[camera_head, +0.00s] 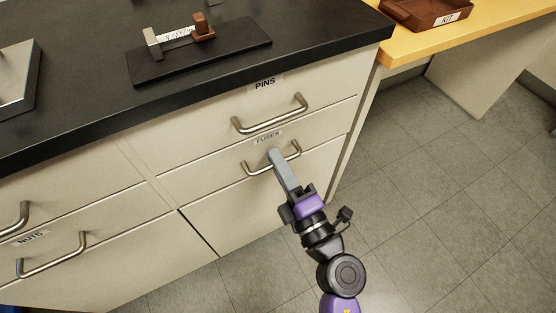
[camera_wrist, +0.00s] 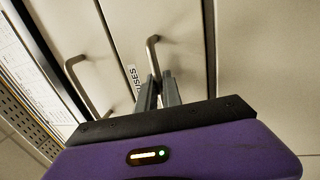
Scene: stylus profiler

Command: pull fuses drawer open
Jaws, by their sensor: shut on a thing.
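The fuses drawer (camera_head: 231,165) has a beige front with a FUSES label and a metal bar handle (camera_head: 254,170). It sits under the PINS drawer (camera_head: 215,117), and its front looks about level with the fronts around it. My gripper (camera_head: 274,158) is shut on the middle of the fuses handle. In the wrist view the two fingers (camera_wrist: 158,90) close around the handle (camera_wrist: 151,52), beside the label (camera_wrist: 133,80). The fingers hide part of the handle.
A black countertop (camera_head: 90,105) lies above the drawers, with a dark plate (camera_head: 150,72) carrying a small device. A NUTS drawer (camera_head: 110,215) is at lower left. A yellow table (camera_head: 405,45) with a KIT tray (camera_head: 425,14) stands at right. The tiled floor (camera_head: 430,190) at right is clear.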

